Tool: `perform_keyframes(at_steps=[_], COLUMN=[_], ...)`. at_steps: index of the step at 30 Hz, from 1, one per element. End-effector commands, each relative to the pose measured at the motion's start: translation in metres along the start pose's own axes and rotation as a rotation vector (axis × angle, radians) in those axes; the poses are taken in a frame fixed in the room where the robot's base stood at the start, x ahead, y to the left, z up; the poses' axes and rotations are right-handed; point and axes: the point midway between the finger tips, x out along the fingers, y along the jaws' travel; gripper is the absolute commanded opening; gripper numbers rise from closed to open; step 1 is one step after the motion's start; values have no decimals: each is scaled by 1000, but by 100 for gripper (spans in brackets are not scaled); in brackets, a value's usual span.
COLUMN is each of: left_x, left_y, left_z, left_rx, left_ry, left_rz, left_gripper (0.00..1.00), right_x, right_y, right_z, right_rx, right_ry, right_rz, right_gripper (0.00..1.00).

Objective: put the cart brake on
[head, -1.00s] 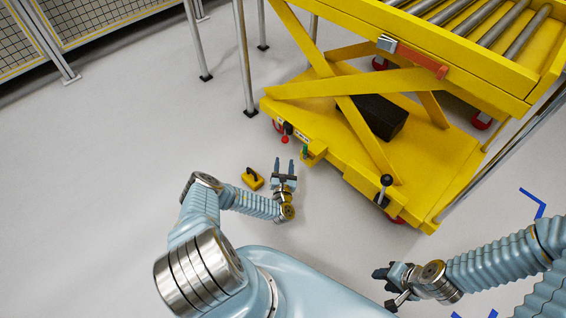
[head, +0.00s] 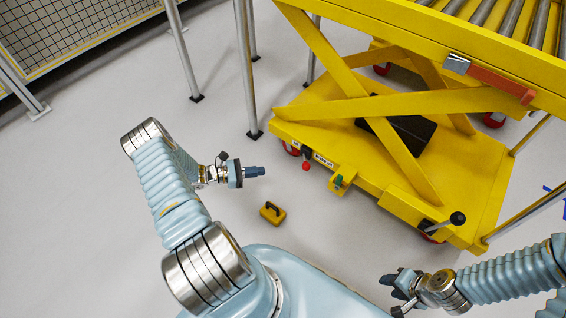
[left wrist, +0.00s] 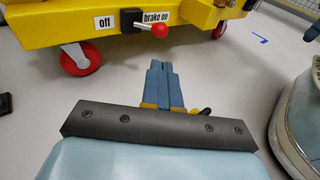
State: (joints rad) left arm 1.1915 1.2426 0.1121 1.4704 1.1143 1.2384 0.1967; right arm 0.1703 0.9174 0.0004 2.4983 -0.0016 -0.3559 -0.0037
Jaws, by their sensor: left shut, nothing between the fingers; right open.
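The brake lever's red knob (head: 306,167) shows at the near left corner of the yellow cart (head: 365,192). In the left wrist view the red knob (left wrist: 160,29) is at the end of a short metal rod from a black mount (left wrist: 130,20). The mount sits between an "off" label (left wrist: 104,22) and a "brake on" label (left wrist: 157,16). The knob appears just below "brake on". My left gripper (head: 262,171) is shut and empty, pointing right toward the knob, with a gap between. My right gripper (head: 386,279) is open and empty, away from the cart.
A small yellow case (head: 272,212) with a black handle lies on the floor below the left gripper. A green knob (head: 338,181) and a black-knobbed lever (head: 457,219) are on the cart's near side. Metal posts (head: 246,80) stand left of the cart.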

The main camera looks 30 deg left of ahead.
Motion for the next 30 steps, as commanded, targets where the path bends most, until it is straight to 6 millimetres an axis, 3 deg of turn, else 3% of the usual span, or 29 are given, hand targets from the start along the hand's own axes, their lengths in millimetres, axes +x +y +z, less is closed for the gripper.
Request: perform_keyframes(at_steps=[5,19,24,30], left_x=[22,117,134,139], left_y=[-2,-2,-1,-1], left_z=[1,1,1,1], left_rx=[-2,1,2,2], left_ry=[-2,-3,-2,-2], left_rz=[-6,-5,-3,-2], left_gripper=[0,0,0,0], right_x=[-1,-1,0,0], right_y=[0,0,0,0], right_z=[0,0,0,0], right_rx=[1,0,0,0], right_ry=[0,0,0,0], right_rz=[0,0,0,0], right_gripper=[43,43,43,43])
